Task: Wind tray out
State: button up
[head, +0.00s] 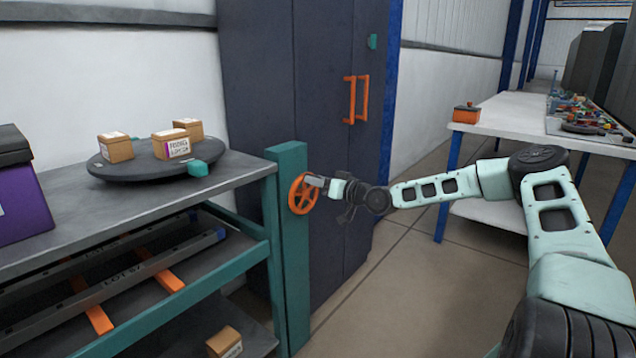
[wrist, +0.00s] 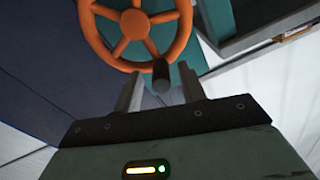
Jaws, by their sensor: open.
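An orange handwheel (head: 303,194) with spokes is mounted on the teal post (head: 288,240) at the bench's right end. It also shows in the wrist view (wrist: 133,24), with a dark crank knob (wrist: 161,73) at its lower rim. My gripper (head: 318,182) is at the wheel's right side. In the wrist view my gripper (wrist: 160,88) is open, its two fingers on either side of the knob. I cannot tell whether they touch it. Under the bench top, a dark railed frame with orange crossbars (head: 166,280), marked "LOT", looks like the tray.
The bench top (head: 65,225) holds a dark round turntable (head: 125,172) with several cardboard boxes, and a purple bin (head: 25,195). A box (head: 224,342) lies on the lower shelf. A dark cabinet (head: 305,90) stands behind. A white table (head: 510,115) is at right; floor between is clear.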

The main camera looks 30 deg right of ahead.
jog(key=shift+w, duration=0.15)
grip_shut()
jog(key=shift+a, duration=0.1)
jog(key=shift+a, duration=0.1)
